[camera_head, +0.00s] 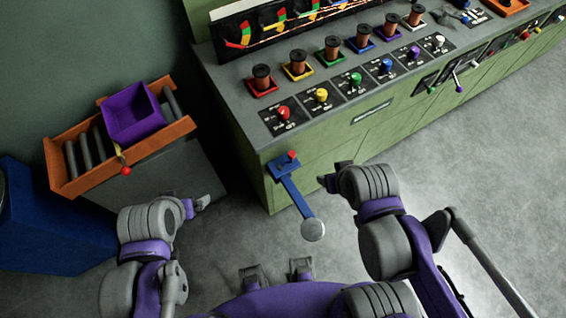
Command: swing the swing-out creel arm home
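The swing-out creel arm (296,196) is a blue bar at the near left corner of the green console. It has a blue block with a red knob at its upper end and a pale grey disc at its lower end. It sticks out from the console front over the floor. My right gripper (328,182) is just right of the bar, apart from it in the picture. My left gripper (203,201) is left of the bar, with a clear gap. Both grippers are small and partly hidden by my wrists, so their finger openings are unclear.
The green console (345,160) carries several spools and coloured knobs. An orange roller tray (160,140) with a purple bin (133,113) and a red-ended lever (126,171) stands at left. A blue box (50,235) is at lower left. Floor at right is clear.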

